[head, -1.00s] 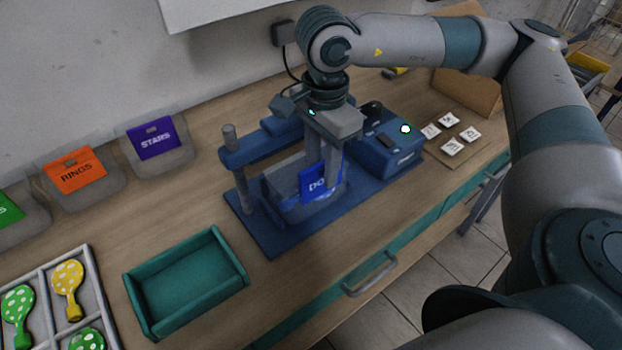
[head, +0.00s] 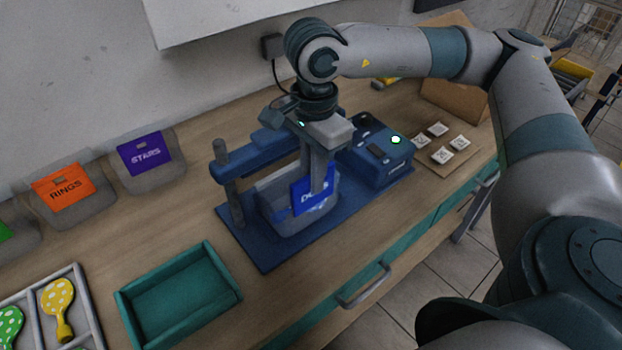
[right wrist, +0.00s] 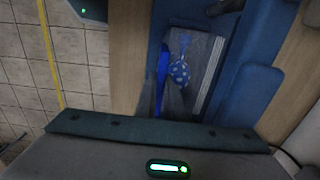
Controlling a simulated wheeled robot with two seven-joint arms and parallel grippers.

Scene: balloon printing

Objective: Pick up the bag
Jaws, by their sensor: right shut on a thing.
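The grey bag (head: 283,222) has a blue panel (head: 308,196) with partly hidden white lettering. It is at the blue machine, between its post and its box. My right gripper (head: 322,185) reaches down from above and is shut on the bag at the blue panel. In the right wrist view the panel (right wrist: 163,75) shows edge-on beside a blue balloon with light dots (right wrist: 180,72). I cannot tell whether the bag is clear of the base. My left gripper is not in view.
The blue machine (head: 265,250) surrounds the bag closely. Grey holders with purple STARS (head: 146,153) and orange RINGS (head: 63,190) panels stand along the wall. A green tray (head: 180,297) and a divided tray of balloons (head: 58,305) lie at front left. White cards (head: 442,155) lie at right.

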